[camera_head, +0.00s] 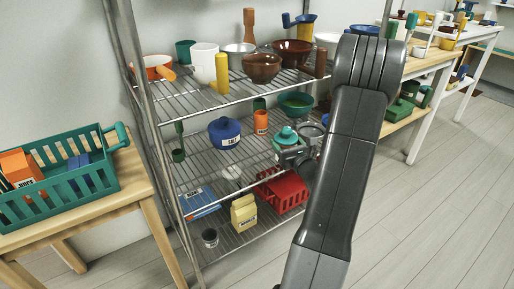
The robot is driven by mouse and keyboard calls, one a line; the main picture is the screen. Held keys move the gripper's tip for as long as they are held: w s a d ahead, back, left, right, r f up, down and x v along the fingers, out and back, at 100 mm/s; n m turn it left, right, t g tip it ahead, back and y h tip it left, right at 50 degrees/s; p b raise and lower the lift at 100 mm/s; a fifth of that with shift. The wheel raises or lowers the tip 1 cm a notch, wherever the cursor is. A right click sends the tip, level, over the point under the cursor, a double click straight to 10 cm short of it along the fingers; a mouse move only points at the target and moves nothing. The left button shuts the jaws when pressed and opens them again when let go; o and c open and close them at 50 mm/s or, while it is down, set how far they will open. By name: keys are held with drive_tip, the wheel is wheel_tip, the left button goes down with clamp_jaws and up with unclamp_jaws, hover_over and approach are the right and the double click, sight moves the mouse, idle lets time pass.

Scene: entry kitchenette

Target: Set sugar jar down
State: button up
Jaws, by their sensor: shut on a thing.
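My gripper (290,152) reaches into the middle part of the wire shelf rack, at the right of the middle shelf. It is shut on a teal lidded jar (286,133), which I take to be the sugar jar. Only its lid and upper part show. The gripper hides its lower part and any label. I cannot tell whether its base touches the middle shelf (207,172).
An orange cup (261,122) and a green bowl (296,103) stand behind the jar. A red crate (284,192), a yellow carton (244,213) and a blue box (199,202) are on the shelf below. Bowls crowd the top shelf. The middle shelf's front left is bare.

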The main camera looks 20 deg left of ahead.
drive_tip(key=s+a+r+n+g+y, duration=0.3)
drive_tip(key=s+a+g, duration=0.15)
drive_tip(key=a, duration=0.45)
drive_tip(key=s+a+r+n+g+y, duration=0.25)
drive_tip(key=s+a+n+g, duration=0.2)
drive_tip(key=a, duration=0.45)
drive_tip(key=shift+m+y, duration=0.25)
drive_tip(key=shift+m, duration=0.1)
drive_tip(key=f+b, duration=0.2)
drive_tip(key=f, duration=0.3)
drive_tip(key=f+b, duration=0.2)
drive_tip(key=f, duration=0.2)
drive_tip(key=shift+a+f+b, duration=0.2)
drive_tip(key=shift+f+b, duration=0.15)
drive_tip(key=shift+b, duration=0.05)
drive_tip(key=shift+f, duration=0.2)
drive_tip(key=o, duration=1.4)
